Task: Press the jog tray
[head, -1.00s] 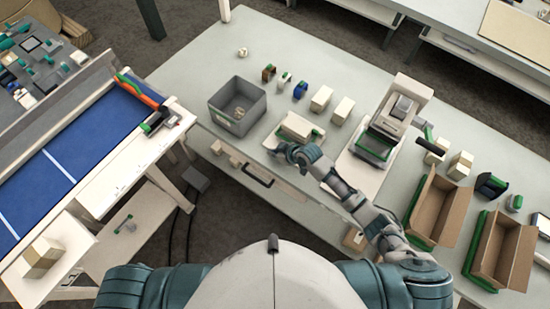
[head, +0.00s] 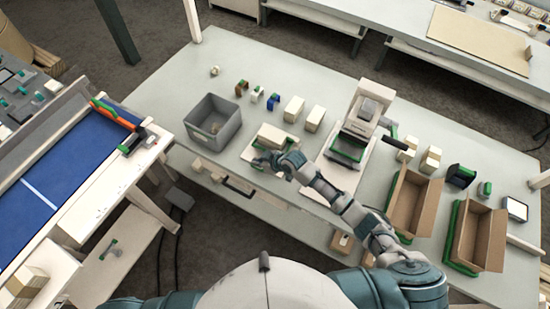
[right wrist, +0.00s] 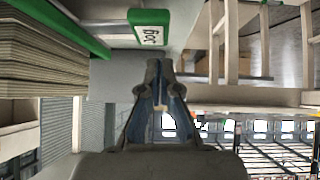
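What I take for the jog tray (head: 250,151) is the low pale tray with green at its edge on the workbench, holding a cream stack (head: 279,138). My right gripper (head: 262,163) is at the tray's near edge and hides part of it; I cannot tell whether it touches. In the right wrist view the fingers (right wrist: 157,72) converge at their tips, with nothing visible held. A layered stack (right wrist: 40,55) with a green edge (right wrist: 65,25) shows beside them at upper left. My left gripper is not in view.
A grey bin (head: 232,128) stands left of the tray. A white press-like device (head: 358,120) with a dark handle stands right. Cream blocks (head: 293,109) are behind. Open cartons (head: 413,200) stand farther right. A blue conveyor (head: 75,160) is at left.

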